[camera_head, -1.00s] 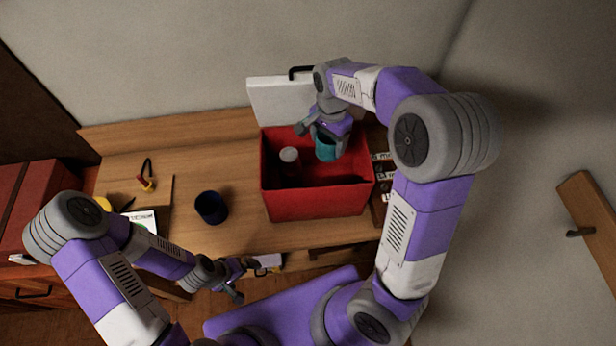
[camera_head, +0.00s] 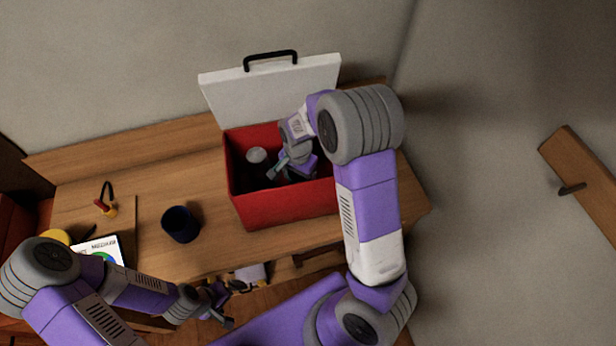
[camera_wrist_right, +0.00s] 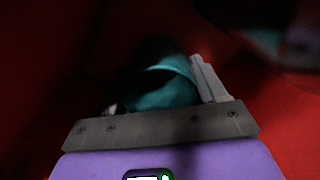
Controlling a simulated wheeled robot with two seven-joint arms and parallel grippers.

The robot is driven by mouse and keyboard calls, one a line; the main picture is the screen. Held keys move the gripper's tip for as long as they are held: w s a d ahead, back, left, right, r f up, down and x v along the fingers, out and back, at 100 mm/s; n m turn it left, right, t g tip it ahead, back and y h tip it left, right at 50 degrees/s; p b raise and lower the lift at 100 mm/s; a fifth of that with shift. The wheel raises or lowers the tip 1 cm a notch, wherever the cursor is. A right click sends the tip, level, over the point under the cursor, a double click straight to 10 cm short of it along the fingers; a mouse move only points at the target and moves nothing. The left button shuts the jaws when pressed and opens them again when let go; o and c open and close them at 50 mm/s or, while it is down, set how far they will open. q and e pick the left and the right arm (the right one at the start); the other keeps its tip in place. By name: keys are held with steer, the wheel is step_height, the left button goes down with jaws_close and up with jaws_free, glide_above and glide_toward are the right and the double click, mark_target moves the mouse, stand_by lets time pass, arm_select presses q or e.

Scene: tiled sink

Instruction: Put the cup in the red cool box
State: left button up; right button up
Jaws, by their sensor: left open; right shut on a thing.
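The red cool box (camera_head: 290,208) stands on the wooden table, with its white lid (camera_head: 275,95) raised at the back. My right gripper (camera_head: 282,170) reaches down inside the box. It is shut on the teal cup (camera_wrist_right: 165,92), which shows between the fingers in the right wrist view with red box walls around it. In the head view the cup is mostly hidden by the gripper. I cannot tell whether the cup touches the box floor. My left gripper (camera_head: 222,306) is open and empty near the table's front edge, away from the box.
A white-topped item (camera_head: 256,156) stands inside the box at its left. A dark blue cup (camera_head: 181,224) stands on the table left of the box. A board with a red-handled tool (camera_head: 106,206) and a booklet (camera_head: 100,249) lie further left.

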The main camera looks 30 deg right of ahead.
step_height(320, 180, down, 2)
steer(key=shift+s+f, duration=0.1)
steer(key=d, duration=0.2)
steer(key=w+d+f, duration=0.1)
steer(key=d, duration=0.1)
steer(key=shift+f, duration=0.1)
steer(key=shift+f, duration=0.1)
steer(key=o, duration=0.7)
steer(key=shift+f, duration=0.15)
steer(key=o, duration=0.4)
